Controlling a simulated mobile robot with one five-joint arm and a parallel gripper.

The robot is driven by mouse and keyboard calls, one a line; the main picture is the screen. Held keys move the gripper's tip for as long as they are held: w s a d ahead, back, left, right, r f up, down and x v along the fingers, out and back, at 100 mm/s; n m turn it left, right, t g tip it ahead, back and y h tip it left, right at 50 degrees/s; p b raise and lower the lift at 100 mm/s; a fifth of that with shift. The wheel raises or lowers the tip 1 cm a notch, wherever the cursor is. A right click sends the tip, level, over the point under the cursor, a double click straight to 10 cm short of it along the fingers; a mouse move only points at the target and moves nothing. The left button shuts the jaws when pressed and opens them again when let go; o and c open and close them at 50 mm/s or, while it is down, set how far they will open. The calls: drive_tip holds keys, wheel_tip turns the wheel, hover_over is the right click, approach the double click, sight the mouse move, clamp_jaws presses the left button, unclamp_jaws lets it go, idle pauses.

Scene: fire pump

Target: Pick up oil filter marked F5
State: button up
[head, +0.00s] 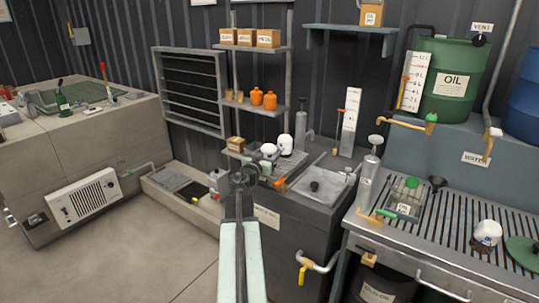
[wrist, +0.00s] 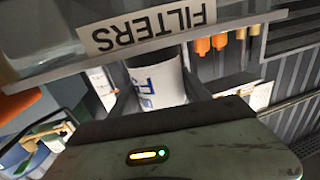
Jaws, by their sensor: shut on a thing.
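My gripper (head: 244,176) is at the filter tray on the dark cabinet, in front of two white filters. In the wrist view its jaws (wrist: 158,88) are shut on a white filter (wrist: 155,82) with blue lettering that looks like F5, partly hidden by the gripper body. In the head view the nearer white filter (head: 269,151) is right behind the gripper, and a second white filter (head: 286,143) stands beside it to the right. The mark cannot be read in the head view. I cannot tell whether the held filter is off the tray.
A FILTERS label (wrist: 147,26) shows upside down in the wrist view. Shelves with boxes (head: 245,38) and orange canisters (head: 263,98) are above. A hand pump (head: 300,130) stands behind the tray. Another white filter (head: 487,232) is on the slatted bench at right. The floor at left is clear.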

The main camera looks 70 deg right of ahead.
wheel_tip(320, 180, up, 10)
drive_tip(key=p, duration=0.9)
drive_tip(key=shift+f, duration=0.2)
